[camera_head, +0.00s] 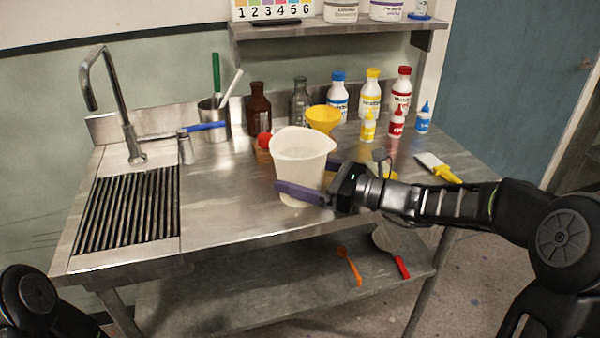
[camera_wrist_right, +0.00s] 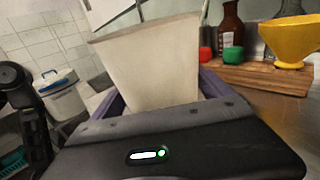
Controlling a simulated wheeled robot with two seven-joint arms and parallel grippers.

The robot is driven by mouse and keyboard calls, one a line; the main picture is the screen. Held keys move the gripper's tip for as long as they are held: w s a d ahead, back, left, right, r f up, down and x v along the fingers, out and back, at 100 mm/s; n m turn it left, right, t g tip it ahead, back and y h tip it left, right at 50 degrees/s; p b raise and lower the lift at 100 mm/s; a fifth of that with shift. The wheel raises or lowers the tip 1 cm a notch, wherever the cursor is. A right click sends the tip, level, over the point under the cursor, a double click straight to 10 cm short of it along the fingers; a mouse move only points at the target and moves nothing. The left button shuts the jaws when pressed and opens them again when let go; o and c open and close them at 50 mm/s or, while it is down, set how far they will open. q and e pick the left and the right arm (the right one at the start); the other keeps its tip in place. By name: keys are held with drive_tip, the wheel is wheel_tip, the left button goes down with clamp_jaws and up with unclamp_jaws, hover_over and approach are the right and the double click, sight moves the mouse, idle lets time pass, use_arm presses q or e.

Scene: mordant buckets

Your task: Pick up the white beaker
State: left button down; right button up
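The white beaker (camera_head: 298,155) has a spout and stands upright at the middle of the steel bench. It also fills the middle of the right wrist view (camera_wrist_right: 155,65). My right gripper (camera_head: 305,178) reaches in from the right with its purple fingers on either side of the beaker, one in front and one mostly hidden behind. In the right wrist view, the beaker stands between the fingers (camera_wrist_right: 165,95). I cannot tell whether both fingers press on it. The beaker's base shows just below the front finger. My left gripper is out of view; only part of my left arm shows.
A yellow funnel (camera_head: 323,119), brown bottle (camera_head: 259,109) and red-capped bottle (camera_head: 401,90) stand behind the beaker. A yellow-handled brush (camera_head: 440,168) lies at the right. A sink grate (camera_head: 128,208) and tap (camera_head: 128,130) are at the left. The bench left of the beaker is clear.

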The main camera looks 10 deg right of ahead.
drive_tip(key=shift+r, duration=0.1)
drive_tip(key=c, duration=1.5)
drive_tip(key=shift+o, duration=0.2)
drive_tip(key=shift+r, duration=0.2)
wheel_tip(320, 180, up, 10)
drive_tip(key=p, duration=0.1)
drive_tip(key=shift+f, duration=0.2)
idle(0.7)
